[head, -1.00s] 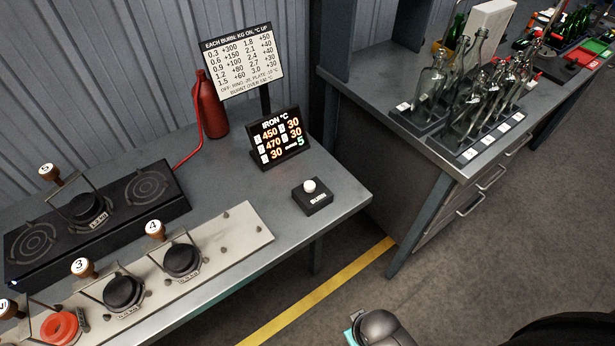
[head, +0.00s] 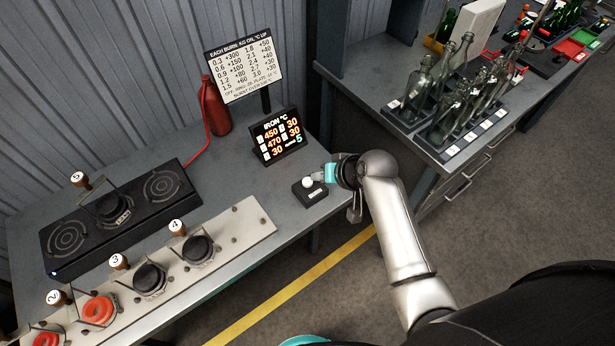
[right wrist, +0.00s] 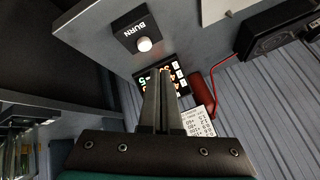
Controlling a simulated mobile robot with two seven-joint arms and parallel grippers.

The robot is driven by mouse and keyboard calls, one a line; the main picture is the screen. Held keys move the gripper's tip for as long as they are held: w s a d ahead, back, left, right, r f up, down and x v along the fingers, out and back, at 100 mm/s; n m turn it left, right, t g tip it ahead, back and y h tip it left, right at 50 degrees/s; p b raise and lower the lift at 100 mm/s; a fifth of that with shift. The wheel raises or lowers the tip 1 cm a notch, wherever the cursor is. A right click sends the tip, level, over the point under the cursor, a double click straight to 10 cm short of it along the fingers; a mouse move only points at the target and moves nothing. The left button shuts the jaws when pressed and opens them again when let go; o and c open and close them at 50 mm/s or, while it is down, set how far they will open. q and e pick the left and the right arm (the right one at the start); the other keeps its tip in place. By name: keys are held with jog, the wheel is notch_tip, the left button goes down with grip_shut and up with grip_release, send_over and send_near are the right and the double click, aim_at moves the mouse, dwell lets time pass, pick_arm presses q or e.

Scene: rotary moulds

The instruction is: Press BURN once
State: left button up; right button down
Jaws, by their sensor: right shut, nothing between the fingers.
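The BURN button is a white round knob (head: 308,182) on a small black box (head: 311,194) near the table's front right edge. In the right wrist view the white knob (right wrist: 144,44) and the label BURN on the black box (right wrist: 136,32) show beyond the fingertips. My right gripper (head: 322,174) is close beside the box, on its right; its fingers (right wrist: 161,74) are shut and empty. I cannot tell from these views whether they touch the knob. Behind the box stands the IRON °C display (head: 277,138), reading 450, 470, 30, 30, 30 and a green 5. My left gripper is not in view.
A burn chart (head: 240,67) on a post and a red gas cylinder (head: 215,107) stand behind. A black two-ring hob (head: 120,218) and a pale plate (head: 248,222) with several moulds lie left. A second bench (head: 372,78) with bottles stands right.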

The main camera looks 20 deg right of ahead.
jog(key=m+t, duration=0.1)
jog(key=m, duration=0.1)
send_over(310, 184)
jog(key=shift+r+y, duration=0.35)
jog(key=shift+y, duration=0.05)
notch_tip(310, 184, down, 8)
jog(key=b, duration=0.8)
jog(key=shift+f+b, duration=0.4)
jog(key=shift+b, duration=0.05)
dwell(1.4)
jog(key=shift+f, duration=0.45)
